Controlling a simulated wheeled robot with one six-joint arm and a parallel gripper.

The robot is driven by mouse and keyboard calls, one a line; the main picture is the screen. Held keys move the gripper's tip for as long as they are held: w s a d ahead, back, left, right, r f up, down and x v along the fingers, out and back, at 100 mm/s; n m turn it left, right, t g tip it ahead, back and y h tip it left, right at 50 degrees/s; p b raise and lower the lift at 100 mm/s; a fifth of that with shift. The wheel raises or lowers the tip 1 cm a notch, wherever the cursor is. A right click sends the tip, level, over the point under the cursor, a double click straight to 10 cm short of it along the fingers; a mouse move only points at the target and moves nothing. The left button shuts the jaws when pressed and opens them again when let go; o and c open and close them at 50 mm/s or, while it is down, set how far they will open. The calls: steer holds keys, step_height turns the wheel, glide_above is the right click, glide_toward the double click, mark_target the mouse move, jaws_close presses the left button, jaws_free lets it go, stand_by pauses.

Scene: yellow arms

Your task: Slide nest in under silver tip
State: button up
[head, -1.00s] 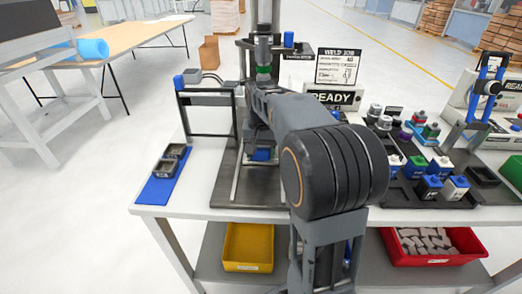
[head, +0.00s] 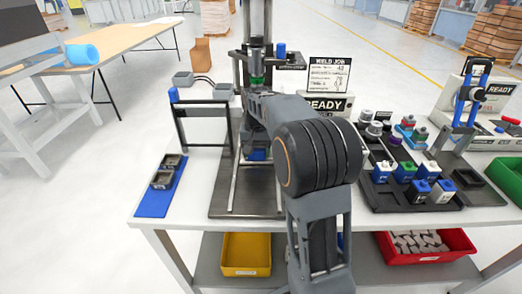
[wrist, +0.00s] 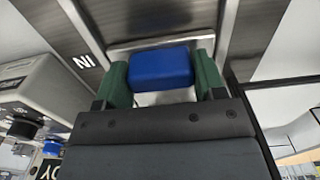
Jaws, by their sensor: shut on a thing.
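In the wrist view my gripper (wrist: 162,80) has its two green fingers on either side of a blue block (wrist: 160,66) and is shut on it. The block seems to be the nest or its grip; its far side is hidden. A grey metal edge lies just beyond it. In the head view a small blue patch (head: 257,154) shows low inside the press (head: 253,62), partly behind my arm. The press head has a green ring (head: 257,80). The silver tip is not clearly visible; my arm hides the area below the ring.
A dark frame (head: 202,108) with a blue knob stands left of the press. A blue mat (head: 154,204) with small dark trays lies at the left table edge. A READY box (head: 328,104) stands behind, and a black tray (head: 408,200) with several coloured blocks is at right.

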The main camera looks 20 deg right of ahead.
steer(key=shift+w+d+r, duration=0.1)
steer(key=shift+w+r, duration=0.05)
steer(key=o, duration=1.3)
step_height(320, 180, up, 14)
steer(key=p, duration=0.2)
steer(key=shift+f+p, duration=0.2)
steer(key=shift+p, duration=0.15)
